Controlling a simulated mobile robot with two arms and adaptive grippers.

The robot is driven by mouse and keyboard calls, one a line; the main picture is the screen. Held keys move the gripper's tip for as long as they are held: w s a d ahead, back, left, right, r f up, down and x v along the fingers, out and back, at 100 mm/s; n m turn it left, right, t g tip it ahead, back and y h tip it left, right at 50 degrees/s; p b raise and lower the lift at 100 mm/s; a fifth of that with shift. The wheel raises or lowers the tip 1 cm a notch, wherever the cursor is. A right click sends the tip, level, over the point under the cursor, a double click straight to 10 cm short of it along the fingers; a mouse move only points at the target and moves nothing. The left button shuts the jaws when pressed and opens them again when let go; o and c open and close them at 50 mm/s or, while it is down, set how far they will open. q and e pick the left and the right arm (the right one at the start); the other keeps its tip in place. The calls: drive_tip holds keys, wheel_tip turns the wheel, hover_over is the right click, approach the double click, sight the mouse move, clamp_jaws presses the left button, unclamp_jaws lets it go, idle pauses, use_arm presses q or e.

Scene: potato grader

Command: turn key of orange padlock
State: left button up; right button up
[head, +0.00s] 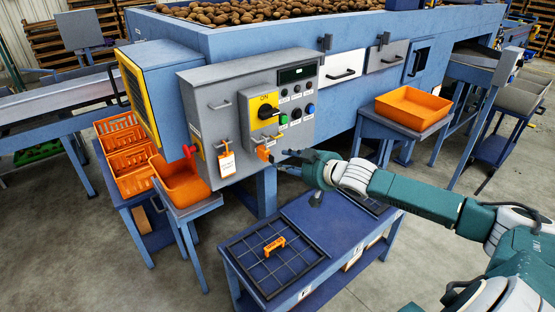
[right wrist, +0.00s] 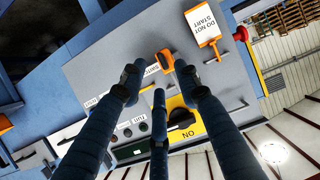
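The orange padlock (head: 263,153) hangs low on the right side of the grey control panel (head: 215,98). It also shows in the right wrist view (right wrist: 165,60), just beyond my fingertips. My right gripper (head: 286,160) reaches in from the right, close to the padlock. In the right wrist view its dark fingers (right wrist: 158,80) are spread, with nothing between them and the padlock apparently ahead of the gap. I cannot make out a key; the padlock is small in both views. My left gripper is not in view.
A white-and-orange "do not start" tag (head: 227,163) hangs left of the padlock, by a red handle (head: 190,150). A black rotary switch (head: 267,111) sits above. An orange tray (head: 411,107) stands right.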

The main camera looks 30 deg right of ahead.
sight(270, 159)
drive_tip(key=shift+p+x, duration=0.75)
drive_tip(key=shift+x, duration=1.9)
clamp_jaws()
